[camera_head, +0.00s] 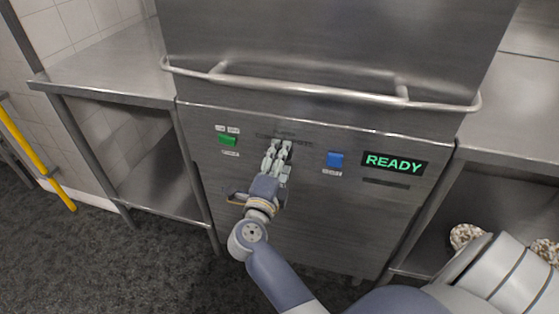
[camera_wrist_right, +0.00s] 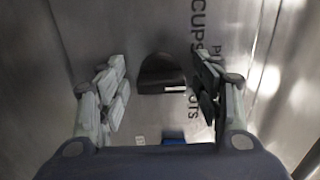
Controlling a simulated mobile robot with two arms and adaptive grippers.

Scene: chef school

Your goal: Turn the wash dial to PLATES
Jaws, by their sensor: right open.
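My right gripper (camera_head: 278,150) is at the middle of the steel washer's front panel (camera_head: 330,215). In the right wrist view my right gripper (camera_wrist_right: 162,90) is open, its fingers on either side of the dark wash dial (camera_wrist_right: 162,74) with gaps between them and it. In the head view the gripper hides the dial. Lettering reading CUPS (camera_wrist_right: 198,25) is beside the dial; the other words are partly covered by a finger. I cannot tell which word the dial points to. My left gripper is not in view.
A green button (camera_head: 228,140) is left of the gripper and a blue button (camera_head: 335,159) right of it. A display (camera_head: 394,163) reads READY. A bar handle (camera_head: 320,92) runs across above the panel. Steel tables (camera_head: 110,75) flank the washer.

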